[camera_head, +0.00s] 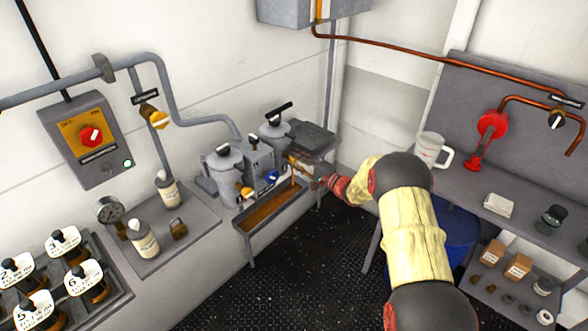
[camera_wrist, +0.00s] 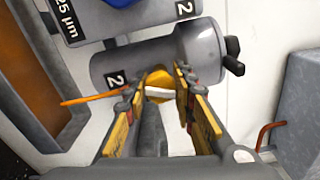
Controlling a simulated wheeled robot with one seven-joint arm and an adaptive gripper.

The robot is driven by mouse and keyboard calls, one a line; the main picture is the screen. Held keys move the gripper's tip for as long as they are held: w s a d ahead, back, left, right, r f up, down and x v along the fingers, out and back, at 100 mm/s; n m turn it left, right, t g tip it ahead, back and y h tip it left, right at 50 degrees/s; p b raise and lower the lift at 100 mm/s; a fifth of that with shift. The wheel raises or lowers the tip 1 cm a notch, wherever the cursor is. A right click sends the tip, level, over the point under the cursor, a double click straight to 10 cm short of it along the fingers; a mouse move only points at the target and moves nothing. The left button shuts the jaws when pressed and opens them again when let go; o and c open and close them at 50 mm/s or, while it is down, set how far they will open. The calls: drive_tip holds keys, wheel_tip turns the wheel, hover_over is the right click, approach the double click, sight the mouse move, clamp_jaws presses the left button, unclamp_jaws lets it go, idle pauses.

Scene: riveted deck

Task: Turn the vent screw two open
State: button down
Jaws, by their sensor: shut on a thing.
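In the wrist view a yellow-orange round knob with a pale bar, the vent screw (camera_wrist: 158,92), sits on the side of a grey canister (camera_wrist: 120,68) marked 2. My gripper (camera_wrist: 164,80) has its two fingers on either side of the knob, shut on it. The fingers cover part of the knob, and its turn angle is hard to read. A thin orange streak (camera_wrist: 95,100) runs beside the left finger. In the head view my gripper (camera_head: 323,182) is at the right end of the filter housings (camera_head: 255,158), and the screw cannot be made out there.
A trough with orange-brown content (camera_head: 270,208) stands below the housings. A blue knob (camera_head: 271,177) and a yellow knob (camera_head: 247,192) are close by. A blue drum (camera_head: 455,235) and a shelf with a white jug (camera_head: 428,148) are at the right. The dark floor between is clear.

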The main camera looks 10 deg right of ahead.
drive_tip(key=shift+f+n+b, duration=0.15)
drive_tip(key=shift+n+b, duration=1.95)
drive_tip(key=shift+b, duration=0.35)
drive_tip(key=c, duration=1.5)
unclamp_jaws()
drive_tip(key=shift+o, duration=0.2)
drive_tip(key=v, duration=1.2)
